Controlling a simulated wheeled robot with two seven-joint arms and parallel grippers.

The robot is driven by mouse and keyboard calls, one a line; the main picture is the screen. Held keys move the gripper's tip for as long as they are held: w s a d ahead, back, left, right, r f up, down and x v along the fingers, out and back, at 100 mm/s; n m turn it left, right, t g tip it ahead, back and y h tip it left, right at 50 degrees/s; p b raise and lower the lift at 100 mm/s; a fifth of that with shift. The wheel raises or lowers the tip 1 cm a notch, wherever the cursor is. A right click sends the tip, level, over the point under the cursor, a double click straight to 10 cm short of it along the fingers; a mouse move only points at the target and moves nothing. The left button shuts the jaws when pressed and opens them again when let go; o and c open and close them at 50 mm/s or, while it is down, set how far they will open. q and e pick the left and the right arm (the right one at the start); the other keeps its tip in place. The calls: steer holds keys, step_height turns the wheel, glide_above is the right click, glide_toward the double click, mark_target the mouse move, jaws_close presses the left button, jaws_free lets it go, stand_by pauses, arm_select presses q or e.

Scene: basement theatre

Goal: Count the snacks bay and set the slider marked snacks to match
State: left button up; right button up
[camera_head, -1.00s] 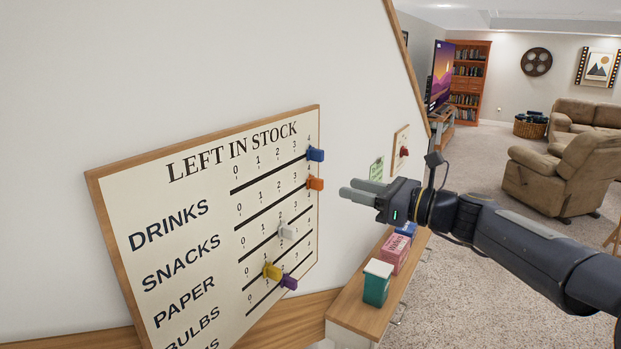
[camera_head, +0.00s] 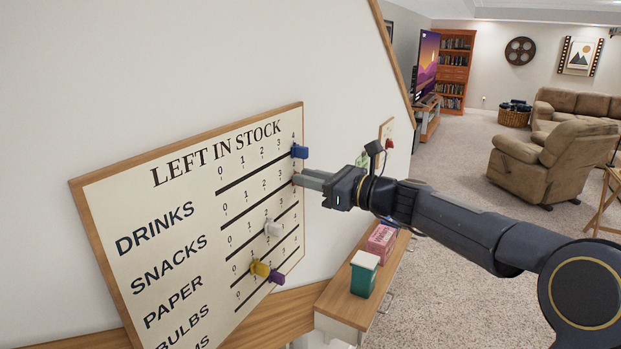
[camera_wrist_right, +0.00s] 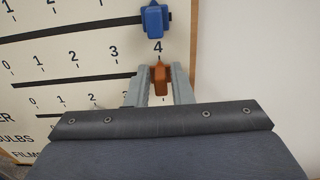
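The LEFT IN STOCK board (camera_head: 105,215) is on the wall at left, with rows for drinks, snacks, paper, bulbs and one more. The orange snacks slider (camera_wrist_right: 160,78) stands at the 4 end of its row. My right gripper (camera_head: 298,179) is at that slider and mostly hides it in the head view. In the right wrist view my right gripper (camera_wrist_right: 161,85) is open, with one finger on each side of the orange knob. The blue drinks slider (camera_head: 299,152) is just above, also at 4. My left gripper is not in view.
Lower on the board are a white slider (camera_head: 273,229), a yellow slider (camera_head: 260,268) and a purple slider (camera_head: 277,277). A wooden shelf (camera_head: 345,318) below right bears a green box with a pale top (camera_head: 363,276) and a pink box (camera_head: 381,243).

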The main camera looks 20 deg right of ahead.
mark_target(265, 194)
jaws_close()
steer(key=s+a+b, duration=0.3)
steer(key=s+a, duration=0.3)
steer(key=shift+s+a+b, duration=0.3)
steer(key=shift+s+a, duration=0.05)
steer(key=shift+s, duration=0.05)
steer(key=shift+s+a, duration=0.2)
steer(key=shift+a, duration=0.05)
steer(key=shift+o, duration=1.8)
jaws_free()
steer(key=shift+d, duration=0.1)
